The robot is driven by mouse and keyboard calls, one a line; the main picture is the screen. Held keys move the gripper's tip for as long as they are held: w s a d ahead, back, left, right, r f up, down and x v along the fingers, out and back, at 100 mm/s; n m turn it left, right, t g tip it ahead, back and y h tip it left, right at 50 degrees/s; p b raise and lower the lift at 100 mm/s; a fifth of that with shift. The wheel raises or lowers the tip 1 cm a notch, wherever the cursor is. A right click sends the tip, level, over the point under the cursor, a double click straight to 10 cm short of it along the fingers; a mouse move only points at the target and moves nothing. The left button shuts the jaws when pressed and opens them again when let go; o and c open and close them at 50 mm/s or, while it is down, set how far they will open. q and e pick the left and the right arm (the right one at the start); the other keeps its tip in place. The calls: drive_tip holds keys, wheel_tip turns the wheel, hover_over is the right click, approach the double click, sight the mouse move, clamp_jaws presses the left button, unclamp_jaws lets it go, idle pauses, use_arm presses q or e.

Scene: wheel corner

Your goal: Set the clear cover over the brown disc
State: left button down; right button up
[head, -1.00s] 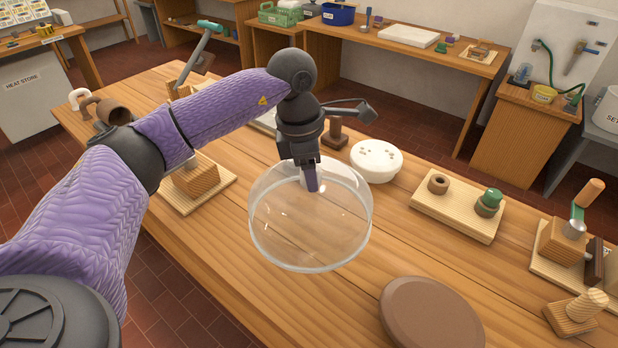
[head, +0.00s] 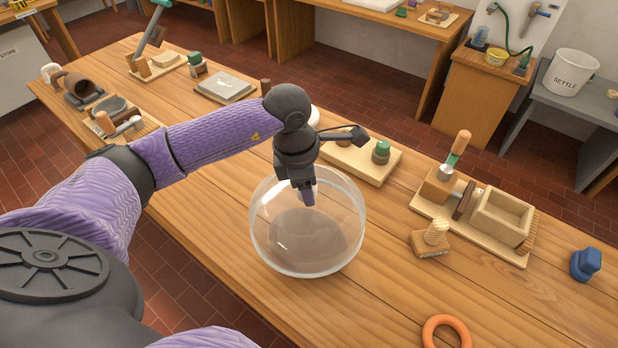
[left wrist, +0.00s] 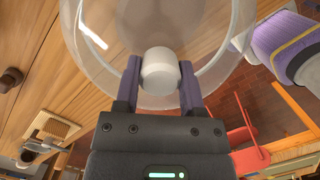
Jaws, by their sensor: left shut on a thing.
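The clear cover (head: 262,230) is a round transparent dome in the head view. My left gripper (head: 307,192) is shut on its pale knob (left wrist: 160,70), which sits between the two purple fingers in the left wrist view. The brown disc (head: 308,240) lies on the table and shows through the cover, inside the cover's outline in the head view. I cannot tell whether the cover's rim touches the table or hangs above it. My right gripper is not in view.
The wooden table (head: 400,280) has free room around the cover. An orange ring (head: 446,332) lies at the front right. A stamp-like wooden block (head: 431,240), a crank fixture (head: 480,205) and a blue piece (head: 586,263) stand right. A pegged board (head: 362,158) is behind the cover.

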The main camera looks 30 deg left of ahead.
use_arm(q)
wheel_tip(320, 180, down, 2)
drive_tip(key=shift+f+b, duration=0.2)
drive_tip(key=shift+b, duration=0.4)
drive_tip(key=shift+r, duration=0.1)
